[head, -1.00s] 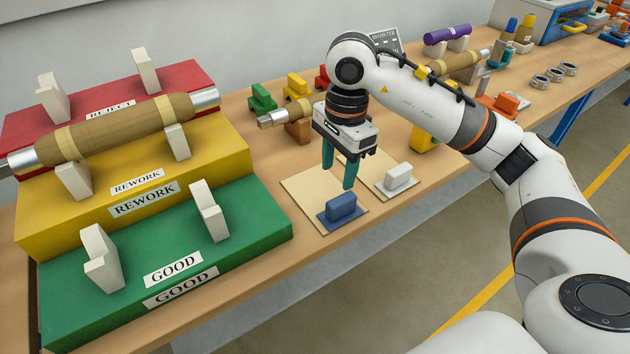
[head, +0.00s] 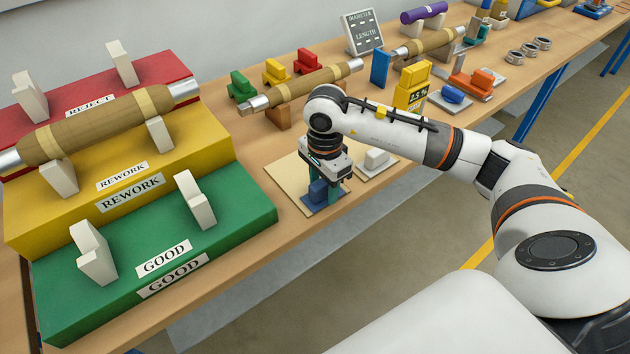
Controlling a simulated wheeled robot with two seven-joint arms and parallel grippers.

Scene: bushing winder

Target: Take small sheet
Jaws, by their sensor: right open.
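A thin beige sheet (head: 282,182) lies flat on the bench near its front edge. A blue block with a flat base (head: 322,206) stands at its front right corner. A second pale sheet (head: 362,177), partly hidden by my arm, lies to its right with a white block (head: 377,157) on it. I cannot tell for certain which sheet is the small one. My right gripper (head: 325,186) points down at the blue block, its open teal fingers about the block's raised part. Whether they touch it is hard to see. My left gripper is out of view.
Another bushing (head: 310,84) rests behind my gripper. A yellow gauge (head: 411,88) and blue block on a plate stand farther right. The bench's front edge is close.

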